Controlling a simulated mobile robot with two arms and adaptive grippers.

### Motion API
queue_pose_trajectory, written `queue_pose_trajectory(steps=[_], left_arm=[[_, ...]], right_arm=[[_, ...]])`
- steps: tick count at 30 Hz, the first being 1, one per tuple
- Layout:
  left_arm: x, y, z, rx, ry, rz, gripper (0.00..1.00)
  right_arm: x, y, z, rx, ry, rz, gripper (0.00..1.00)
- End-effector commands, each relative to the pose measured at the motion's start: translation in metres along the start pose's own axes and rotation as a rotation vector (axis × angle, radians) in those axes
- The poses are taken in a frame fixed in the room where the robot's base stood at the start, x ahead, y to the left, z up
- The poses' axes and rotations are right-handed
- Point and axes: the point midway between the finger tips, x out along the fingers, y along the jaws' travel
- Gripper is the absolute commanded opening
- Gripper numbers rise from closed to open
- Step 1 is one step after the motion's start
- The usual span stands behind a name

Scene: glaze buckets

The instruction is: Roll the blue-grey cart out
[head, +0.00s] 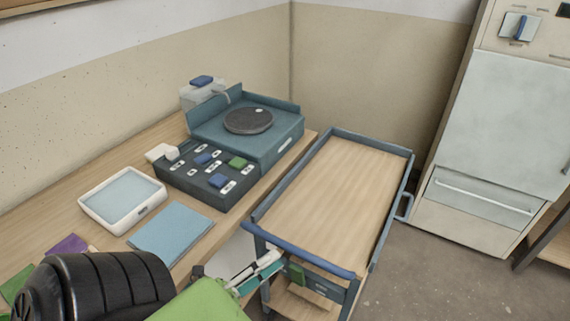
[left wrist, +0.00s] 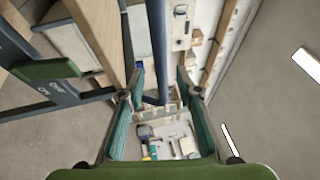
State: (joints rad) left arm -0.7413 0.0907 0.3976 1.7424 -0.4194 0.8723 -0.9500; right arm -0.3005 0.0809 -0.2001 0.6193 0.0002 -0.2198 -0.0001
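The blue-grey cart has a bare wooden top and a raised blue-grey rim (head: 398,152). It stands right of the workbench, with a blue handle bar (head: 300,255) across its near end. My left gripper (head: 274,264) is at that near end, close to the bar's left part. In the left wrist view, the left gripper (left wrist: 158,84) has its green fingers wide apart. The blue bar (left wrist: 156,45) runs between them, with gaps on both sides; I cannot tell whether it touches either finger. My right gripper is not in view.
The workbench (head: 120,253) on the left holds a turntable unit (head: 270,140), a dark block panel (head: 190,182), a white tray (head: 152,205) and a blue sheet (head: 172,232). A pale cabinet (head: 500,125) stands at the right. Grey floor (head: 430,275) is clear right of the cart.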

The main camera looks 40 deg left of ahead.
Motion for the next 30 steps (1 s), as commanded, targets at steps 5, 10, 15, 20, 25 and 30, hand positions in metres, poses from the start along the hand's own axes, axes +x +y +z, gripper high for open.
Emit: queue_pose_trajectory(steps=[5, 10, 15, 20, 25, 30], left_arm=[[-0.036, 0.001, 0.000, -0.001, -0.001, 0.004, 0.32], [-0.055, 0.001, 0.000, -0.001, -0.001, 0.002, 0.32], [-0.059, 0.000, 0.000, -0.001, -0.001, 0.000, 0.32], [-0.059, 0.000, 0.000, 0.000, -0.001, 0.000, 0.32], [-0.059, 0.000, 0.000, 0.000, -0.001, 0.000, 0.32], [-0.059, 0.000, 0.000, 0.000, 0.000, 0.000, 0.32]], right_arm=[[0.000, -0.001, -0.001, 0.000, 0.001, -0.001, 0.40], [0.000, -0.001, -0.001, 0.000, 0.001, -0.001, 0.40], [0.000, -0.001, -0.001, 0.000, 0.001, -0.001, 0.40], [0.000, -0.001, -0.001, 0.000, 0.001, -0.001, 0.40], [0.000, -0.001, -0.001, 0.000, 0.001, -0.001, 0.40], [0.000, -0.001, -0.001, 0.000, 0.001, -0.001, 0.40]])
